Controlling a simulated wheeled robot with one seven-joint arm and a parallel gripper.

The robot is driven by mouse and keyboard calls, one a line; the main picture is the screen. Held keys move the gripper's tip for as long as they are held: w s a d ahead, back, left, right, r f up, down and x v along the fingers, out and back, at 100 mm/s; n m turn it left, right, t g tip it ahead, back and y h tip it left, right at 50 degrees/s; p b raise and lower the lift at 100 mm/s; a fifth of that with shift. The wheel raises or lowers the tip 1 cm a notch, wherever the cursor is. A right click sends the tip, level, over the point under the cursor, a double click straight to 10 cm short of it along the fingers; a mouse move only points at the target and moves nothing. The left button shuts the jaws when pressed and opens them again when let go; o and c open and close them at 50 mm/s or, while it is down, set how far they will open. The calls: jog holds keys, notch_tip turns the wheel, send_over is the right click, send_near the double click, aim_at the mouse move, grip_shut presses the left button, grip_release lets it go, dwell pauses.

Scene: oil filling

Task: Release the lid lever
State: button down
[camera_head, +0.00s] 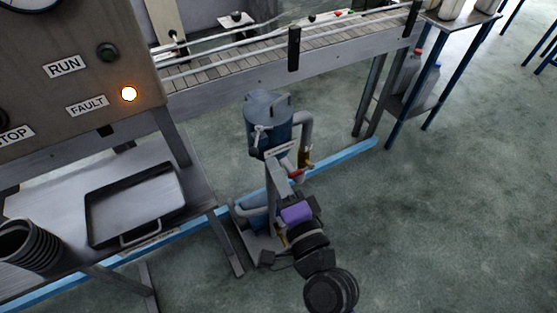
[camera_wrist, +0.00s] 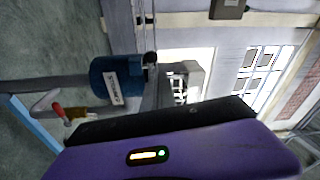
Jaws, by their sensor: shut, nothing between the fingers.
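My gripper (camera_head: 297,213), with a purple body, is below the lid in the head view, close to the tank's stand. It is shut and empty. I cannot tell whether its fingertips touch anything.
A red-handled valve (camera_head: 297,173) and curved pipe sit on the tank's right side. The control cabinet (camera_head: 75,65) has a lit fault lamp (camera_head: 129,94). A shelf with a black tray (camera_head: 136,204) stands left. The conveyor (camera_head: 285,50) runs behind.

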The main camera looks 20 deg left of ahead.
jog(key=s, duration=0.6)
jog(key=shift+d+f, duration=0.15)
jog(key=shift+d, duration=0.15)
jog(key=s+d+n+t+h, duration=0.2)
jog(key=s+d+h, duration=0.15)
jog(key=d, duration=0.65)
jog(key=s+d+n+t+h, duration=0.2)
jog(key=d+t+h, duration=0.15)
jog(key=d, duration=0.65)
jog(key=s+d+f+n+g+h, duration=0.2)
jog(key=s+d+h, duration=0.4)
jog(key=s+d, duration=0.8)
jog(key=s+g, duration=0.1)
jog(key=s, duration=0.2)
jog(key=shift+s+d+n+g+h, duration=0.2)
jog(key=shift+d+n+g+h, duration=0.1)
jog(key=shift+d+n+g, duration=0.1)
